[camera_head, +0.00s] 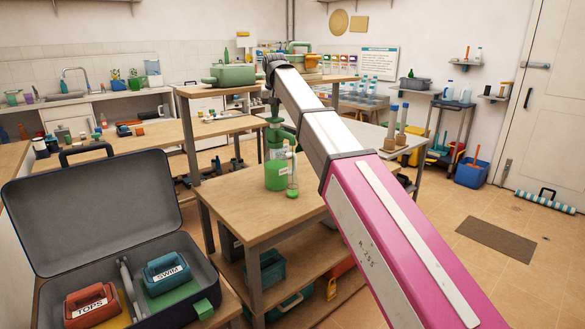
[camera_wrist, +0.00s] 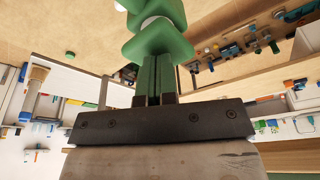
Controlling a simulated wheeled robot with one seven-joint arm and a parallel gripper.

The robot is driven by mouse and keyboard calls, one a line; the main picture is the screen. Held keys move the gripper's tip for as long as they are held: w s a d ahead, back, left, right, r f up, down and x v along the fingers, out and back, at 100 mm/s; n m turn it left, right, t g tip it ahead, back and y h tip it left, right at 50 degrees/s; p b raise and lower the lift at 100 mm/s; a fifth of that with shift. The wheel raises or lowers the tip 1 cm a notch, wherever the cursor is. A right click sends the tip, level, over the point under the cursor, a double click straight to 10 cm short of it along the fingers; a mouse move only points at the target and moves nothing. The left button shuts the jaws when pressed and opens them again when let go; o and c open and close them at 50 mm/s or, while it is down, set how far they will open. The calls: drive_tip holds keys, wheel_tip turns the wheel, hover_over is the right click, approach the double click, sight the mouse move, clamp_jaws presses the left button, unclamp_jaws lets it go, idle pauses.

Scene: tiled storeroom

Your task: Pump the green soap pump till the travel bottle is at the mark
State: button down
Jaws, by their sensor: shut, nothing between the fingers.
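The green soap pump (camera_head: 276,176) stands upright on the wooden table, its body squat with a pale label. My gripper (camera_head: 274,121) points down directly above it, shut and empty. Green flared parts (camera_wrist: 157,42) lie around the tips of my gripper (camera_wrist: 156,75) in the wrist view; contact with the pump head is unclear. A slender pale shape (camera_head: 292,168) stands close at the pump's right, perhaps the travel bottle. Its fill level and mark are too small to read. A small green disc (camera_head: 292,193) lies on the table in front of it.
An open suitcase (camera_head: 105,213) with red and blue bags stands at left front. A raised shelf (camera_head: 190,90) bearing a green case (camera_head: 233,75) is behind the table. Bare wood (camera_head: 245,205) shows left of the pump. Bins sit underneath.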

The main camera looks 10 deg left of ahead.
drive_tip(key=shift+r, duration=0.55)
drive_tip(key=shift+f, duration=0.1)
drive_tip(key=shift+s+x, duration=0.25)
drive_tip(key=shift+x, duration=0.9)
drive_tip(key=shift+d+f, duration=0.1)
drive_tip(key=shift+w+v, duration=0.15)
drive_tip(key=shift+v, duration=0.5)
drive_tip(key=shift+w+v, duration=0.15)
drive_tip(key=shift+v, duration=0.5)
